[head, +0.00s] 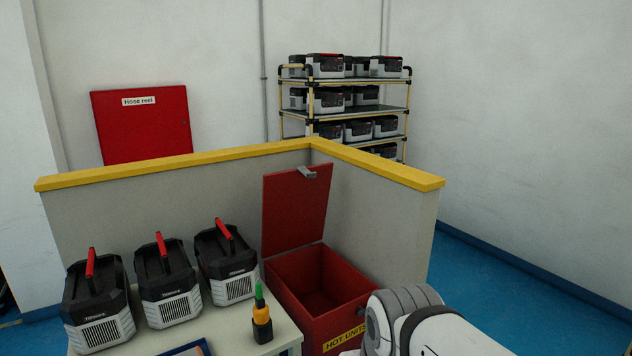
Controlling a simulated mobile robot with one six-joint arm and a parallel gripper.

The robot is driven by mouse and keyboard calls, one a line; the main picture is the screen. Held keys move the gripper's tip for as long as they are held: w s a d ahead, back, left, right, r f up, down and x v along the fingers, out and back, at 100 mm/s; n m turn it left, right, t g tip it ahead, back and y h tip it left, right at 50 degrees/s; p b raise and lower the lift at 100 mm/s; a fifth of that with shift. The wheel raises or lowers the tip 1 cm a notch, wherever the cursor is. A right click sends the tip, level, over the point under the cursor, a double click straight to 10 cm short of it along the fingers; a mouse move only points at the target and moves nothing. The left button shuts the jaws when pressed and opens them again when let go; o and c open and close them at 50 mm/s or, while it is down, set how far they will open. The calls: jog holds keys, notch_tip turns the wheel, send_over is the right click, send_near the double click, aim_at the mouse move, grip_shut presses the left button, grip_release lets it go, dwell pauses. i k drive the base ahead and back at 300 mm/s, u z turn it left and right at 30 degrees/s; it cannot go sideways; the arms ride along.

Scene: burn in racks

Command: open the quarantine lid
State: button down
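A red box labelled "HOT UNITS" (318,318) stands in the corner of a low wall, right of a table. Its red lid (294,215) is raised nearly upright at the back, with a small grey handle (307,172) at its top edge. The part of the inside that shows looks empty. My white and grey arm covers the box's front right corner. My gripper is outside the picture.
A table (288,335) at lower left holds three black and white units with red handles (165,280) and an orange and green tool (261,315). The low wall with a yellow top (375,165) encloses the box. A loaded shelf rack (345,110) stands behind it.

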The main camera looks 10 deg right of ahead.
aim_at(295, 200)
jog(key=z, duration=0.35)
jog(key=i, duration=1.6)
jog(key=u, duration=0.5)
